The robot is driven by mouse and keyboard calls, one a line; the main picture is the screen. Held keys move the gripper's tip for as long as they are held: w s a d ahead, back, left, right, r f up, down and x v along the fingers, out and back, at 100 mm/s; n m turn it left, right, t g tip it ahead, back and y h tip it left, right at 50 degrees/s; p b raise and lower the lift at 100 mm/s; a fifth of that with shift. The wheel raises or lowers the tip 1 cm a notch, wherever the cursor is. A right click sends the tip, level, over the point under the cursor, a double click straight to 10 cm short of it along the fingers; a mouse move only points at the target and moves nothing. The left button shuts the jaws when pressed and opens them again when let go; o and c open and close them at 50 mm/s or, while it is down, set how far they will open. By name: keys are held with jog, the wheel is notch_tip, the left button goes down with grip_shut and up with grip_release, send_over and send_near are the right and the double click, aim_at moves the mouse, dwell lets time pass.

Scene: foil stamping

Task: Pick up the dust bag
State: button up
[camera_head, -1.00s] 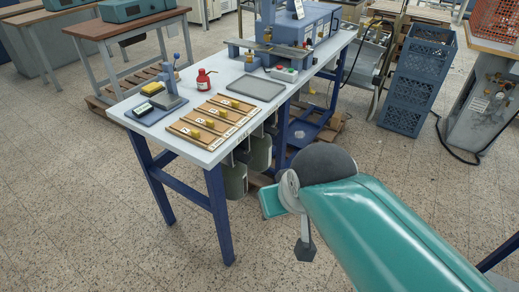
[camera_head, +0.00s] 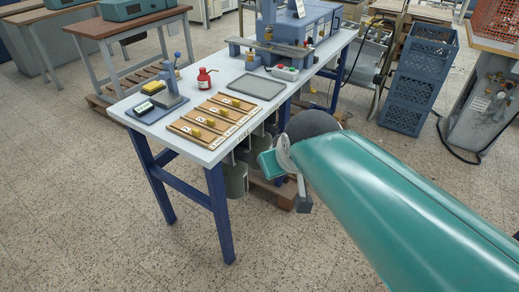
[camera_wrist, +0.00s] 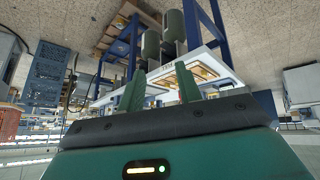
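Grey-green, rounded bag- or canister-like bodies hang below the front edge of the white table. One (camera_head: 236,179) shows clearly in the head view. Another beside it is partly hidden by my arm. In the wrist view, tilted upside down, two such bodies show, a nearer one (camera_wrist: 151,43) and a farther one (camera_wrist: 174,28). I cannot tell for sure whether either is the dust bag. My gripper (camera_wrist: 159,68) is open and empty, its two green fingers apart, pointing toward the table. It is short of the hanging bodies.
Blue crates (camera_head: 420,78) stand behind right. A pallet lies under the table. Front-left floor is clear.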

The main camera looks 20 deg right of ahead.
jog(key=w+d+f+n+t+h, duration=0.1)
jog(key=w+d+f+n+t, duration=0.3)
jog(key=w, duration=0.7)
jog(key=w+d+f+n, duration=0.1)
jog(key=w+d, duration=0.5)
jog(key=w, duration=0.5)
jog(key=w+d+f+n+t+h, duration=0.1)
jog(key=w+d+f+n+t, duration=0.3)
jog(key=w, duration=0.7)
jog(key=w+d+f+n+y, duration=0.1)
jog(key=w+d+f+n, duration=0.1)
jog(key=w+d+f, duration=0.35)
jog(key=n+t+y, duration=0.2)
jog(key=n+y, duration=0.1)
jog(key=n, duration=0.2)
send_near(272, 133)
notch_tip(272, 133, up, 7)
jog(key=s+d, duration=0.1)
jog(key=d, duration=0.2)
notch_tip(272, 133, down, 8)
jog(key=s+n+y, duration=0.2)
jog(key=n+y, duration=0.1)
jog(key=shift+n+t, duration=0.3)
jog(key=shift+a+x, duration=0.15)
jog(key=shift+x, duration=3.35)
jog(key=shift+a+x, duration=0.15)
jog(key=shift+x, duration=3.4)
jog(key=shift+s, duration=0.1)
